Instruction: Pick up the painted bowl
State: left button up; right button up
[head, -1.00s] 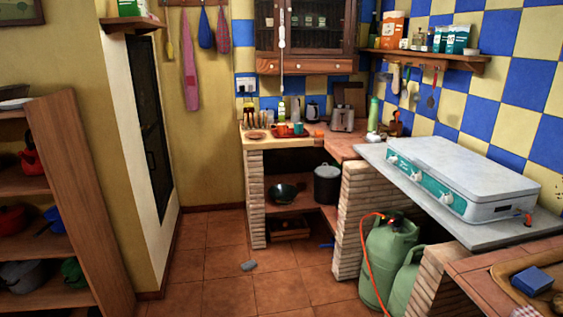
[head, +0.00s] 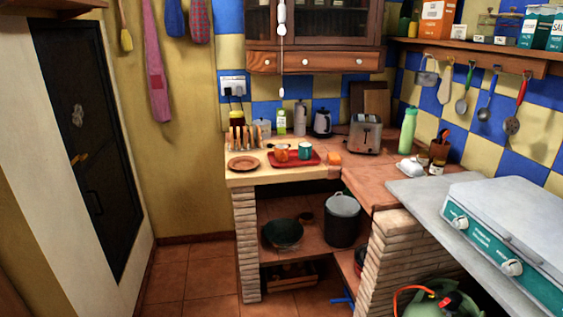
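A shallow round brown dish (head: 242,163) lies on the left front part of the tiled corner counter (head: 270,178) in the head view. It may be the painted bowl, but I cannot tell its decoration from here. A dark wide pan or bowl (head: 283,233) sits on the shelf under this counter. Neither of my grippers is in view.
A red tray (head: 306,158) with cups stands right of the dish, and a wooden rack (head: 240,138) behind it. A toaster (head: 365,134) and green bottle (head: 407,130) stand further right. The stove (head: 505,235) juts out at right. The floor (head: 187,278) before the counter is clear.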

aim_at(283, 233)
jog(key=i, duration=0.95)
jog(key=i+j+z, duration=0.15)
jog(key=i, duration=0.85)
